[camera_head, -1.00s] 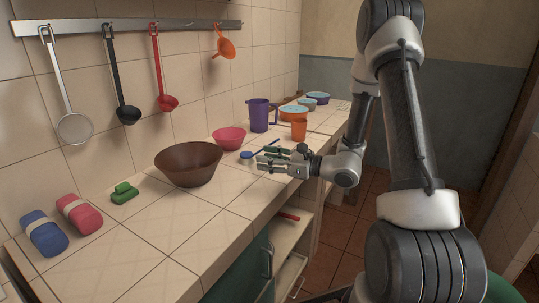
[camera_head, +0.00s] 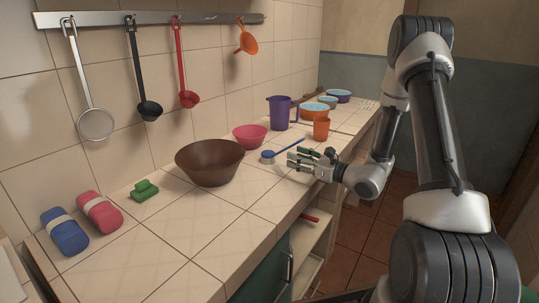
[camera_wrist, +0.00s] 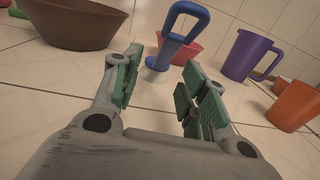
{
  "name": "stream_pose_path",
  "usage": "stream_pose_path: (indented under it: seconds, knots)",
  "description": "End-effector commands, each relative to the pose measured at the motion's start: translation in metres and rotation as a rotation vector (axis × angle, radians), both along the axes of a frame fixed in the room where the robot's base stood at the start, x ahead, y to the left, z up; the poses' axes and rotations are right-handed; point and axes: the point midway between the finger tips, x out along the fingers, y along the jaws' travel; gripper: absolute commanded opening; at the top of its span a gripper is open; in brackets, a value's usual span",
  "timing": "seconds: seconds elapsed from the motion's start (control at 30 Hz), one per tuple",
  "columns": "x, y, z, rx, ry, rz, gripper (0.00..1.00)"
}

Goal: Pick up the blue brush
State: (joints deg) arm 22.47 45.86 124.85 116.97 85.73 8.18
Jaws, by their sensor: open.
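The blue brush lies on the tiled counter, with its round blue head (camera_head: 267,155) and thin handle just left of and beyond my gripper (camera_head: 297,158) in the head view. In the wrist view the brush (camera_wrist: 179,42) stands out ahead of the fingers, its blue loop-shaped handle toward the top and its pale bristle end low. My gripper (camera_wrist: 163,70) is open there, with green-padded fingers on both sides and nothing between them. The brush is beyond the fingertips, roughly in line with the gap. Whether any finger touches it cannot be told.
A brown bowl (camera_head: 209,168) and a pink bowl (camera_head: 249,139) stand left of the brush. A purple jug (camera_head: 280,113) and an orange cup (camera_head: 321,129) stand behind and to the right. A green brush-like item (camera_head: 144,190) lies at left. Bare tiles lie in front.

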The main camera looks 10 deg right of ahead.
Motion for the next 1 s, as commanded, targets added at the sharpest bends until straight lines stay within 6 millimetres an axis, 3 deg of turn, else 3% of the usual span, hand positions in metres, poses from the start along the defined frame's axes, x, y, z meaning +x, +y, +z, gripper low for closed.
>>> stream_pose_path:
  seconds: [0.37, 0.63, 0.87, 1.0]
  knots:
    - [0.027, 0.021, -0.002, 0.001, 0.001, -0.001, 0.43]
    - [0.059, 0.045, -0.003, 0.001, -0.001, 0.0, 0.43]
    - [0.062, 0.047, -0.003, 0.001, 0.0, -0.003, 0.43]
    - [0.062, 0.047, -0.003, 0.001, 0.0, -0.003, 0.21]
